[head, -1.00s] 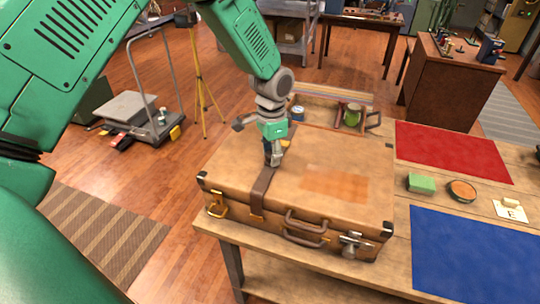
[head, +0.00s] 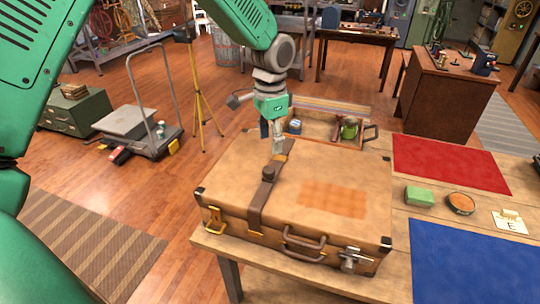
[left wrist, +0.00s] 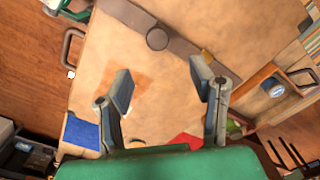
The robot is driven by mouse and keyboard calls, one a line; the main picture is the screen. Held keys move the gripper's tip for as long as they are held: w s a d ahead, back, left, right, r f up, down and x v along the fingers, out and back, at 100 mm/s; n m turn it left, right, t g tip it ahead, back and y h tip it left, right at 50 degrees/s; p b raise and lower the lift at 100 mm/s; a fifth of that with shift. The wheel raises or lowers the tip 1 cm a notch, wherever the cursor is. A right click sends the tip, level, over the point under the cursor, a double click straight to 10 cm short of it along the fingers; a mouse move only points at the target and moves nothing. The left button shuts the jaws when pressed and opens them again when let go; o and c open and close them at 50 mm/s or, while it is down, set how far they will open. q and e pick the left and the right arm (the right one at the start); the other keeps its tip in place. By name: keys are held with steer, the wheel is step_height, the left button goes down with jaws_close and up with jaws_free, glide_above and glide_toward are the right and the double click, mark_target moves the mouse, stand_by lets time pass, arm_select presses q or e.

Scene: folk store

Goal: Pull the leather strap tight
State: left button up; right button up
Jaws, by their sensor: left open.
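A tan suitcase (head: 330,160) lies shut on the wooden table. A brown leather strap (head: 257,205) runs across its lid and down its front. The strap bears a dark round knob (head: 268,173) and a gold buckle (head: 288,147) farther back. My left gripper (head: 271,144) is open above the back part of the lid, near the buckle. In the left wrist view, the strap (left wrist: 178,45), knob (left wrist: 157,38) and buckle (left wrist: 207,56) lie beyond the parted fingers (left wrist: 163,85), with nothing held. My right gripper is not in view.
An open wooden tray (head: 315,123) with a green mug (head: 349,131) stands behind the suitcase. Right of it are a red mat (head: 450,163), a blue mat (head: 470,255), a green block (head: 419,196) and a round tin (head: 460,203). The lid is otherwise clear.

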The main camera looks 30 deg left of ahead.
arm_select(q)
step_height(320, 180, up, 2)
steer(key=shift+r, duration=0.2)
stand_by(0.3)
stand_by(0.5)
